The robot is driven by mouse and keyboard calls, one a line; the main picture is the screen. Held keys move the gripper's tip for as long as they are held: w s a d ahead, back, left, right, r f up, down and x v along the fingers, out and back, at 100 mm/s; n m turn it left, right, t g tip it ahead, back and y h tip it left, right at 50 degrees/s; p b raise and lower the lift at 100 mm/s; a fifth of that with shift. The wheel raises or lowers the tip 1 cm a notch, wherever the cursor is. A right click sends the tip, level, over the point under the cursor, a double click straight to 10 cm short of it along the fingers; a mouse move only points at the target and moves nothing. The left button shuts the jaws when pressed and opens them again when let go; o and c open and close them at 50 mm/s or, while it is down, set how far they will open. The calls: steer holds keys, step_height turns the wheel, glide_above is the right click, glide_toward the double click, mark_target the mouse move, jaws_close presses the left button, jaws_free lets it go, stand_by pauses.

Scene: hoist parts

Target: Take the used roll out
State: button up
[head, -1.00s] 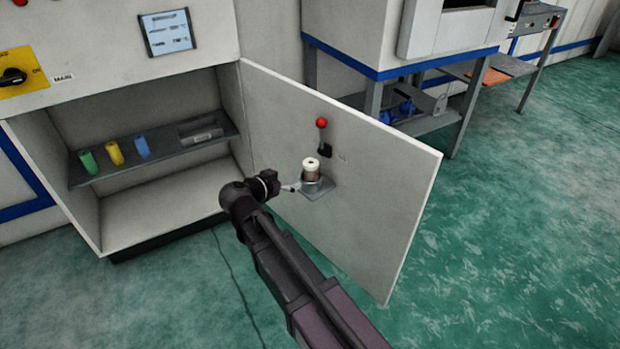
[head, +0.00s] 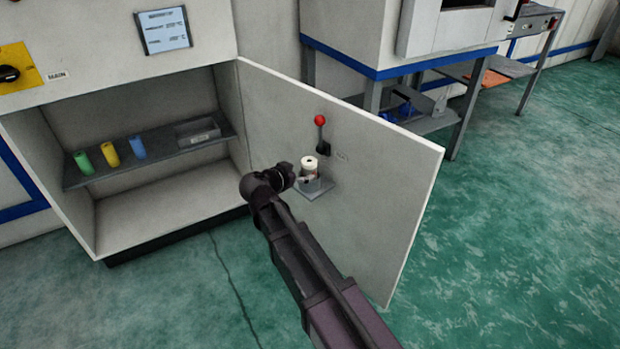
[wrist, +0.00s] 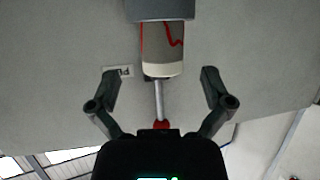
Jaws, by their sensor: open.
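A white roll (head: 308,163) stands upright on a small grey bracket (head: 318,188) on the inside of the open cabinet door. In the wrist view the roll (wrist: 162,42) shows a red line on its side and a pale end, and the bracket (wrist: 160,8) is at the top edge. My gripper (wrist: 161,76) is open, one finger on each side of the roll's pale end, with gaps on both sides. In the head view my wrist is just left of the roll and hides part of the bracket; the fingers are hard to make out.
A lever with a red knob (head: 320,119) is on the door (head: 385,190) just above the roll. Green (head: 83,163), yellow (head: 110,154) and blue (head: 137,147) rolls and a grey box (head: 198,132) stand on the cabinet shelf. The floor right of the door is clear.

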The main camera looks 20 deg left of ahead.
mark_target(305, 170)
steer(key=shift+w+f, duration=0.1)
steer(key=shift+w, duration=0.15)
steer(key=shift+w+d, duration=0.1)
steer(key=b+x, duration=0.2)
steer(key=x, duration=0.2)
steer(key=shift+f, duration=0.25)
steer(key=shift+w+f, duration=0.1)
steer(key=shift+w, duration=0.3)
steer(key=c, duration=1.2)
steer(key=shift+r, duration=0.2)
